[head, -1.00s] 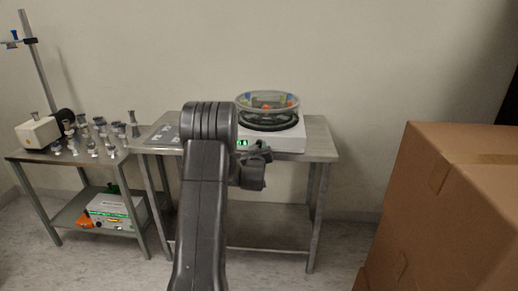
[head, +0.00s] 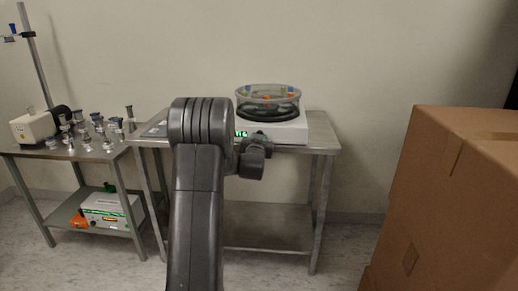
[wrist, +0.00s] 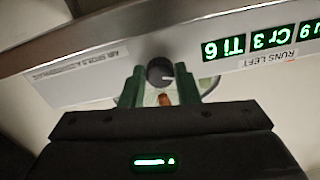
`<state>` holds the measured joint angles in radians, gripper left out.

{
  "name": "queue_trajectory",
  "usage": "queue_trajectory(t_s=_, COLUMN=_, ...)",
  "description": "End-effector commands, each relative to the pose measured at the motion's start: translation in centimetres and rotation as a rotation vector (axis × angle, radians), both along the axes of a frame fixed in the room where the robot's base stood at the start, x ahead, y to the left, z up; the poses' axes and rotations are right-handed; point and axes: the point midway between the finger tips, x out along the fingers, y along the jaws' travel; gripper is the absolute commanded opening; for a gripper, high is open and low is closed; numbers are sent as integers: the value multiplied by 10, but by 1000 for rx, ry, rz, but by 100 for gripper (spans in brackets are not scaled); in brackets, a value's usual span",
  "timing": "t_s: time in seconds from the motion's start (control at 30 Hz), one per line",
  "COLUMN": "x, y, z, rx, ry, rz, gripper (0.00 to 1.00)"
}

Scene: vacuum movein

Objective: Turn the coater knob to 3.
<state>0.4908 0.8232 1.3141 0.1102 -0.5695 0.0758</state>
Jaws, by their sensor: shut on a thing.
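The coater (head: 288,133) is a white box with a clear round chamber on top, standing on the metal table. Its dark round knob (wrist: 160,71) is on the front panel and shows upside down in the wrist view, with a pale mark toward its right side. My gripper (wrist: 160,80) has its two green fingers on either side of the knob, shut on it. The number at the pale mark cannot be read. In the head view my arm hides the knob and the fingertips.
A green lit display (wrist: 250,41) reads Ti 6, Cr 3 and a partly cut-off entry. A side table (head: 70,150) at left holds several small metal pieces and a white device (head: 34,127). A large cardboard box (head: 440,200) stands at right. Floor shows between box and table.

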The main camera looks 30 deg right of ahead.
Motion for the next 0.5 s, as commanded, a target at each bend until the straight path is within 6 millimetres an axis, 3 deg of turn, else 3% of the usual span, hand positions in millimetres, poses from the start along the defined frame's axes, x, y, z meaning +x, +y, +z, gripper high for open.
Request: queue_trajectory(t_s=0.5, x=1, y=1, z=-3, rx=413, ry=-257, rz=1, gripper=6)
